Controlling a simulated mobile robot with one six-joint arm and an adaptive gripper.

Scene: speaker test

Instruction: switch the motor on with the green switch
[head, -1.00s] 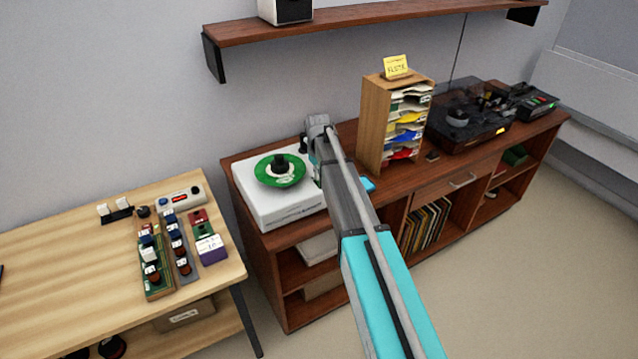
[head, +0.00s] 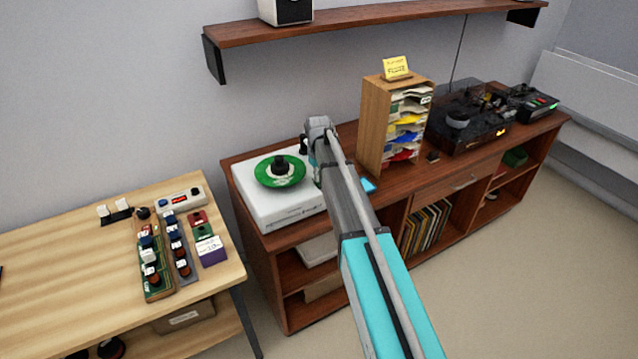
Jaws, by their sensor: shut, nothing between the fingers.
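A white box-like player (head: 275,212) stands on the left end of the brown cabinet, with a green disc (head: 266,181) and a dark centre knob on top. My arm reaches in from the lower right, and its far end is over the player's right side. My gripper cannot be made out; the arm hides that spot. I cannot pick out a green switch for certain. A small green block (head: 203,231) lies below a red one (head: 198,218) on the wooden table at left. The player's right edge is hidden behind the arm.
The wooden table (head: 60,255) at left holds rows of knobs and switches. A wooden letter rack (head: 371,125) with a yellow note stands right of my arm. A dark record player (head: 470,136) is further right. A shelf (head: 370,21) hangs above; the floor at right is clear.

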